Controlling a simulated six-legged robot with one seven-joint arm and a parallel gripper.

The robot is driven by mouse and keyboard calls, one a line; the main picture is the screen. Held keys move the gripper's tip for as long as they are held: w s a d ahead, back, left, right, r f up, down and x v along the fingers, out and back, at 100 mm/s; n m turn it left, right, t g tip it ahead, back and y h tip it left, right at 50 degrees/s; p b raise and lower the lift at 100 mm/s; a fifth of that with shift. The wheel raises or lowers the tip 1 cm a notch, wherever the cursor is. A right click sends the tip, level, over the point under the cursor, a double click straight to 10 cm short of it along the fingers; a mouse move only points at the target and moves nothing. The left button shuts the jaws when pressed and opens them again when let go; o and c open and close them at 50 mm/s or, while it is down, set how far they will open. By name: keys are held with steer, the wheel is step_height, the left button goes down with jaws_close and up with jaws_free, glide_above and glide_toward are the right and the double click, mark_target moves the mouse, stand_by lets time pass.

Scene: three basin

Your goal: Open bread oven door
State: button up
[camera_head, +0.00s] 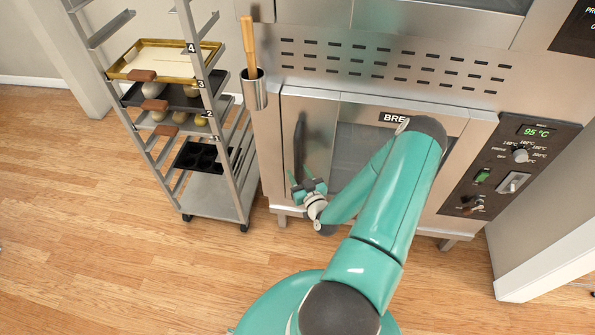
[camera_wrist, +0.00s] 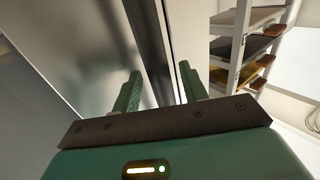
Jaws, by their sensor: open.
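The bread oven door (camera_head: 346,146) is a steel panel with a dark window, labelled "BRE…"; my arm covers part of it. It looks shut. Its dark vertical handle (camera_head: 299,147) is at the door's left side. My gripper (camera_head: 308,186) is at the lower end of the handle, close in front of the door. In the wrist view, my open fingers (camera_wrist: 158,92) point at the steel front, and a dark upright bar, apparently the handle (camera_wrist: 160,50), runs between them. I cannot tell whether they touch it.
A wheeled rack (camera_head: 215,190) with trays of bread stands left of the oven. A metal cup (camera_head: 254,93) holding a wooden-handled tool is fixed at the oven's upper left. A control panel (camera_head: 512,165) reading 95 °C is on the right. The wooden floor (camera_head: 90,240) is clear at left.

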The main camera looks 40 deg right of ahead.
steer(key=shift+w+d, duration=0.2)
steer(key=shift+w, duration=0.4)
jaws_close()
steer(key=shift+a, duration=0.1)
